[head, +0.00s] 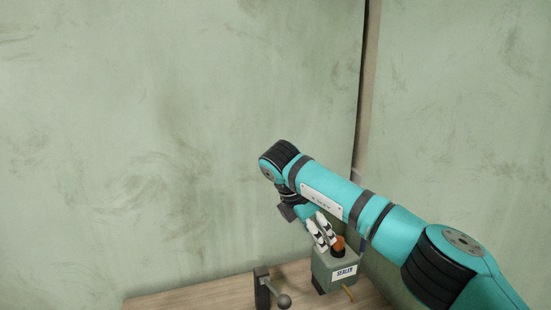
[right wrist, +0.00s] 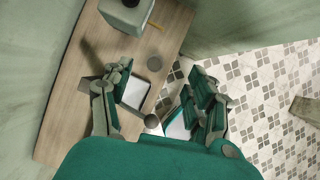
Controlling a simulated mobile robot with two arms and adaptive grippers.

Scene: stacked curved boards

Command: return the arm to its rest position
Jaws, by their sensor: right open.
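My right arm (head: 335,195) is teal and reaches in from the lower right in the head view, bent at its far joint. My right gripper (head: 322,238) hangs below that joint, in front of the upper part of a grey-green box. In the right wrist view my right gripper (right wrist: 158,95) has its two fingers spread wide apart. Nothing is held between them. My left gripper is in neither view.
The box labelled SEALER (head: 343,271), with an orange-brown top piece (head: 339,244), stands on a wooden table (head: 215,292). A dark post with a ball-ended lever (head: 284,301) is left of it. Walls stand close behind. Patterned floor (right wrist: 285,100) lies beside the table.

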